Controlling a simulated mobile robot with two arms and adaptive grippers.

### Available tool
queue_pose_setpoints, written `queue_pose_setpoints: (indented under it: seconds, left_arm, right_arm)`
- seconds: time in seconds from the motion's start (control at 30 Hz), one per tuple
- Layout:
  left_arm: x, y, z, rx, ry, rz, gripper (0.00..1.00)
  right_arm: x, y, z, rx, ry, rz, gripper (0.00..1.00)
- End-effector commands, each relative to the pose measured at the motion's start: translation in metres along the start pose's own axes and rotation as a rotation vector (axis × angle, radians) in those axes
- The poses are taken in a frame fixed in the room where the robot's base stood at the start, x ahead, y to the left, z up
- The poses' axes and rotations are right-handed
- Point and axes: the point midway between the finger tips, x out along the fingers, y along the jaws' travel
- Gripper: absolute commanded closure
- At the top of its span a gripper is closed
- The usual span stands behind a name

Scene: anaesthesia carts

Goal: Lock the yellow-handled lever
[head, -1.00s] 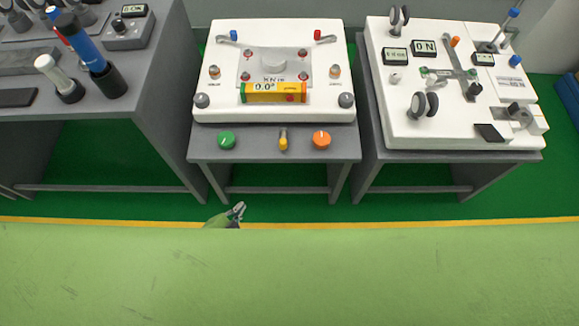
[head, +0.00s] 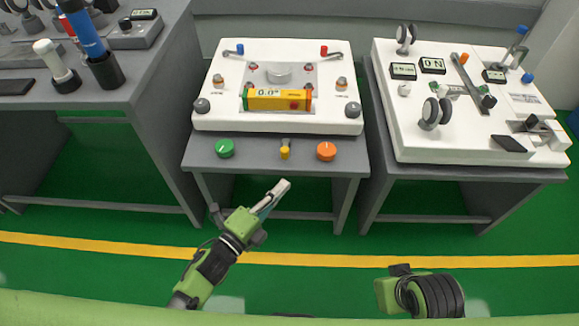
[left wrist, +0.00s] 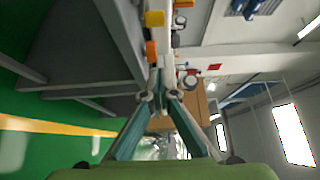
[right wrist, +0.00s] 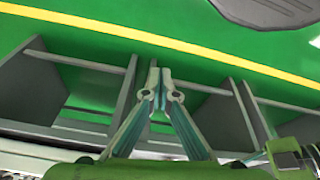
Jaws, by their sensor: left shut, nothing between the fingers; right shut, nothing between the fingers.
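The yellow-handled lever (head: 285,152) sits on the grey front shelf of the middle cart, in the head view. It is between a green knob (head: 225,148) and an orange knob (head: 326,151). Its handle points toward me. My left gripper (head: 286,184) is shut and empty, in front of and apart from the lever. In the left wrist view, the shut left fingers (left wrist: 158,80) show with a yellow part, apparently the lever handle (left wrist: 154,18), beyond them. My right gripper (right wrist: 158,78) is shut and empty in the right wrist view; its fingertips are not clear in the head view.
A white panel (head: 215,115) with a yellow display box (head: 275,100) stands behind the shelf. A right cart (head: 400,125) carries gauges and switches. A left grey table (head: 140,90) holds blue and white cylinders. Green floor with a yellow line (head: 330,260) is clear ahead.

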Motion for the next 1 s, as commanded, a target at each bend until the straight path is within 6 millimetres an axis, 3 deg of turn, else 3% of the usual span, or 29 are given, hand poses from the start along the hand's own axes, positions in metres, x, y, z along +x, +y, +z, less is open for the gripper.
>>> queue_pose_setpoints:
  seconds: [0.37, 0.47, 0.67, 0.9, 1.0]
  left_arm:
    - [0.004, -0.001, 0.000, -0.001, 0.000, -0.001, 1.00]
    - [0.015, 0.000, 0.001, -0.001, 0.000, -0.001, 1.00]
    - [0.055, 0.000, 0.001, -0.002, -0.001, -0.002, 1.00]
    - [0.105, 0.000, 0.001, -0.002, 0.000, -0.002, 1.00]
    - [0.094, 0.001, 0.020, 0.002, -0.002, 0.004, 1.00]
  right_arm:
    - [-0.002, 0.000, 0.000, 0.000, 0.001, 0.000, 1.00]
    - [-0.005, 0.000, 0.000, 0.000, 0.003, 0.001, 1.00]
    - [-0.025, 0.001, 0.000, 0.001, 0.015, 0.002, 1.00]
    - [-0.014, 0.001, 0.004, 0.001, 0.012, 0.002, 1.00]
    - [-0.015, 0.001, 0.003, 0.001, 0.012, 0.002, 1.00]
